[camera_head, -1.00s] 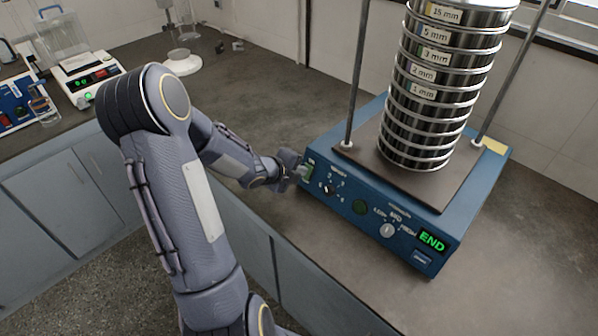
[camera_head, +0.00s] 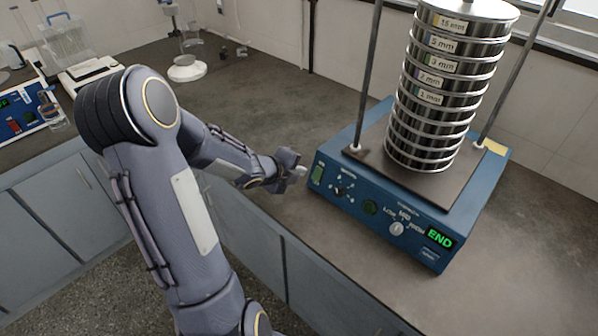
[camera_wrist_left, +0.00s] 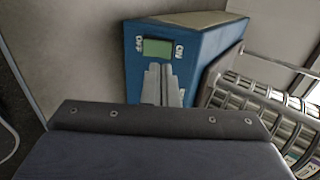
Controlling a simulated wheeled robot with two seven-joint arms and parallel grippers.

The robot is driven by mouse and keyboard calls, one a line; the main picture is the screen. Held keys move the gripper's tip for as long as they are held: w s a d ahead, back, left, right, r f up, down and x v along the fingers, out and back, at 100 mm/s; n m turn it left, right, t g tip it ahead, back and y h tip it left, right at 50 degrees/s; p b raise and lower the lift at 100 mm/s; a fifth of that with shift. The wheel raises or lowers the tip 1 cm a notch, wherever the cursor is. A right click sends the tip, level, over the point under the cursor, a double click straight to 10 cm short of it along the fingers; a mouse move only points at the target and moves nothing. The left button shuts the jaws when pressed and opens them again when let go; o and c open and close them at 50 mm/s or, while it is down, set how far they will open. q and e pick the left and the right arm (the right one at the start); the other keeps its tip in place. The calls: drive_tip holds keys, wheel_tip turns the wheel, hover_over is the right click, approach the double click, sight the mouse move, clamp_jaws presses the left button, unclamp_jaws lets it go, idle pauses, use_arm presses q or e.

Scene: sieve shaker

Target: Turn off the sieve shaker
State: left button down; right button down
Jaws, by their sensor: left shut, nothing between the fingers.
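The sieve shaker is a blue box (camera_head: 385,218) on the counter, with a tall stack of steel sieves (camera_head: 432,110) on its plate. In the left wrist view the switch (camera_wrist_left: 157,48) is a dull green rectangle with small labels on both sides. My left gripper (camera_head: 302,171) is shut and empty, just left of the switch with a small gap. Its closed fingers (camera_wrist_left: 160,84) point at the switch in the wrist view. My right gripper is not in view.
Two metal rods (camera_head: 369,75) rise beside the sieves. A white round-based stand (camera_head: 187,68) is at the back. Another blue instrument (camera_head: 22,112) and a white scale-like device (camera_head: 90,72) stand at the far left. The counter between them and the shaker is clear.

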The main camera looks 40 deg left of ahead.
use_arm(q)
drive_tip(key=p+v, duration=0.2)
drive_tip(key=v, duration=0.5)
drive_tip(key=shift+r, duration=0.3)
drive_tip(key=shift+d, duration=0.15)
